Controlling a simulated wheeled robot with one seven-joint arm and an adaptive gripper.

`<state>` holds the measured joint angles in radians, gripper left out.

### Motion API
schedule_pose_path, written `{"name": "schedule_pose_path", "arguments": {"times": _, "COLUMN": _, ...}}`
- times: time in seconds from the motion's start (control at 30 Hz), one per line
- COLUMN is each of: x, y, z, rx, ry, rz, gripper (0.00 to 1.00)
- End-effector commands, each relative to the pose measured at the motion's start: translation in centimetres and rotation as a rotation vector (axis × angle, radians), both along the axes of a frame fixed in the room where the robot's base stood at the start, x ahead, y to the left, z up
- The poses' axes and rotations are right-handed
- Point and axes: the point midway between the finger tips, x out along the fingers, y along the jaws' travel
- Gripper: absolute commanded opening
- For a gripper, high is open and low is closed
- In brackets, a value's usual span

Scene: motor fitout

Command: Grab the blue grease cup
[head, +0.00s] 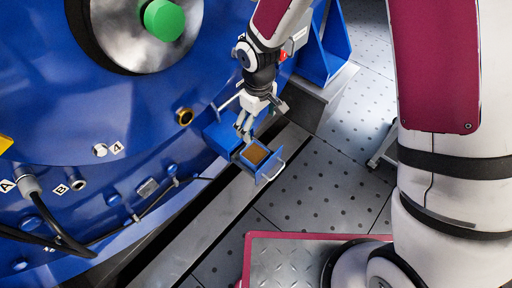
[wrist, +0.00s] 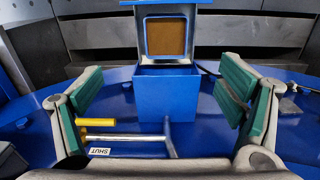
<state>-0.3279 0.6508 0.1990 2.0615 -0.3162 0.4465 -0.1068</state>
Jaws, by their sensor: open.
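The blue grease cup (head: 256,153) appears as a small square blue-rimmed cup with brown contents. It sits in a pulled-out drawer (head: 264,174) with a metal loop handle, low beside the big blue motor. In the wrist view the cup (wrist: 166,36) is at top centre, beyond a blue box (wrist: 165,92). My gripper (head: 243,128) is above and just behind the cup in the head view. In the wrist view its green-padded fingers (wrist: 162,85) are wide apart, either side of the box, with nothing between the pads touched. The cup's lower sides are hidden.
A yellow-gripped lever (wrist: 98,122) and a SHUT label (wrist: 100,151) are low left in the wrist view. The blue motor housing (head: 100,110) fills the left of the head view. Perforated floor plates (head: 310,185) lie clear to the right of the drawer.

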Motion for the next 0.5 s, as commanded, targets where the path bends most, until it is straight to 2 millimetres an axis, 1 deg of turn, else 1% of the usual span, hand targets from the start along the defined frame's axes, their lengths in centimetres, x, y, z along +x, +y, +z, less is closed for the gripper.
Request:
{"name": "schedule_pose_path", "arguments": {"times": 0.03, "x": -0.1, "y": 0.5, "z": -1.5, "rx": 0.003, "ry": 0.009, "rz": 0.014, "gripper": 0.88}}
{"name": "schedule_pose_path", "arguments": {"times": 0.13, "x": -0.2, "y": 1.0, "z": -2.9, "rx": 0.007, "ry": 0.016, "rz": 0.027, "gripper": 0.88}}
{"name": "schedule_pose_path", "arguments": {"times": 0.27, "x": -0.3, "y": 1.1, "z": -4.7, "rx": 0.007, "ry": 0.020, "rz": 0.032, "gripper": 0.88}}
{"name": "schedule_pose_path", "arguments": {"times": 0.5, "x": -0.3, "y": 1.1, "z": -9.2, "rx": 0.006, "ry": 0.019, "rz": 0.030, "gripper": 0.88}}
